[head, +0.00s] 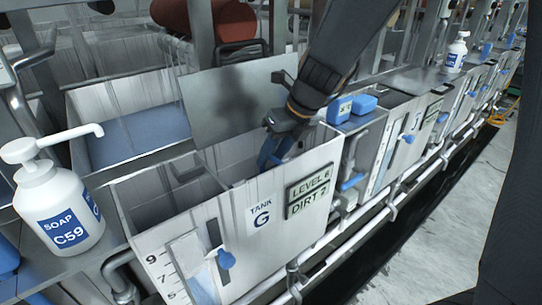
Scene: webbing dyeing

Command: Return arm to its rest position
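My arm comes down from the top right of the head view, and my gripper (268,158) is at the right end of the open tank G (262,218). Its blue fingers point down at the tank's opening, partly behind the front wall. I cannot tell whether they are open or shut, or whether they hold anything. A grey metal panel (225,105) stands tilted upright behind the gripper, at the tank's back edge. I cannot tell whether they touch.
A white soap bottle (58,208) marked C59 stands left of tank G. Blue containers (364,104) sit just right of the arm. A basin with blue liquid (140,135) lies behind. A pipe (340,232) runs along the front; grey floor (445,215) is clear at right.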

